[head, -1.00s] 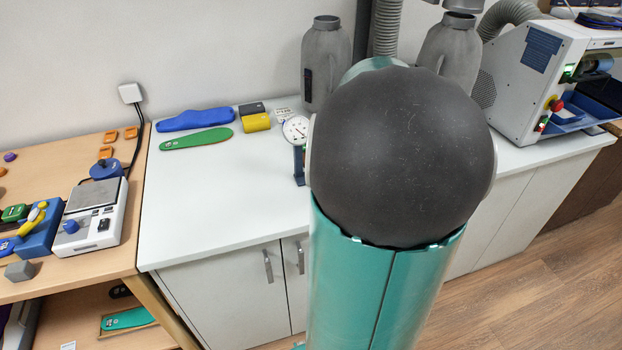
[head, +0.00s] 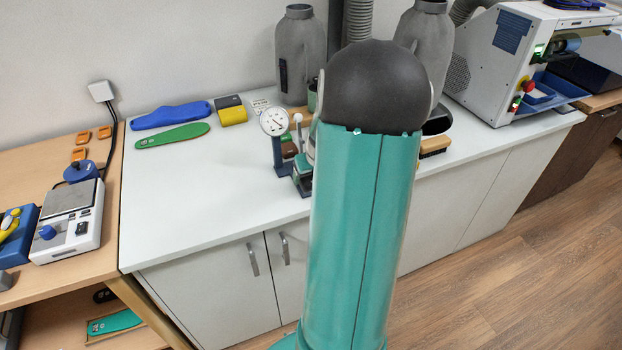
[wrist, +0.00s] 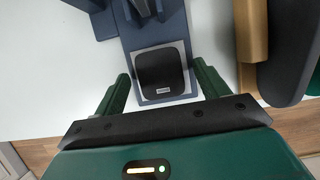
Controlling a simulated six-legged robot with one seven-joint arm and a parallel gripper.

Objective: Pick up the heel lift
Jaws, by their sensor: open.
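The heel lift (wrist: 163,75) looks like a black, rounded block with a small pale label. In the wrist view it lies on a light square plate on the blue-grey base of a gauge stand (wrist: 128,38). My gripper (wrist: 162,76) is open, with one green finger on each side of the block. A gap shows between each finger and the block, and nothing is held. In the head view the dial gauge (head: 274,122) stands on the white counter, left of my arm. I cannot make out the heel lift there.
The white counter (head: 215,190) is clear left of the gauge. Blue (head: 170,115) and green (head: 172,135) insoles lie at its back left, near a yellow-and-dark block (head: 231,110). Grey bottle-shaped vessels (head: 299,55) stand behind. A brush (head: 435,146) lies to the right.

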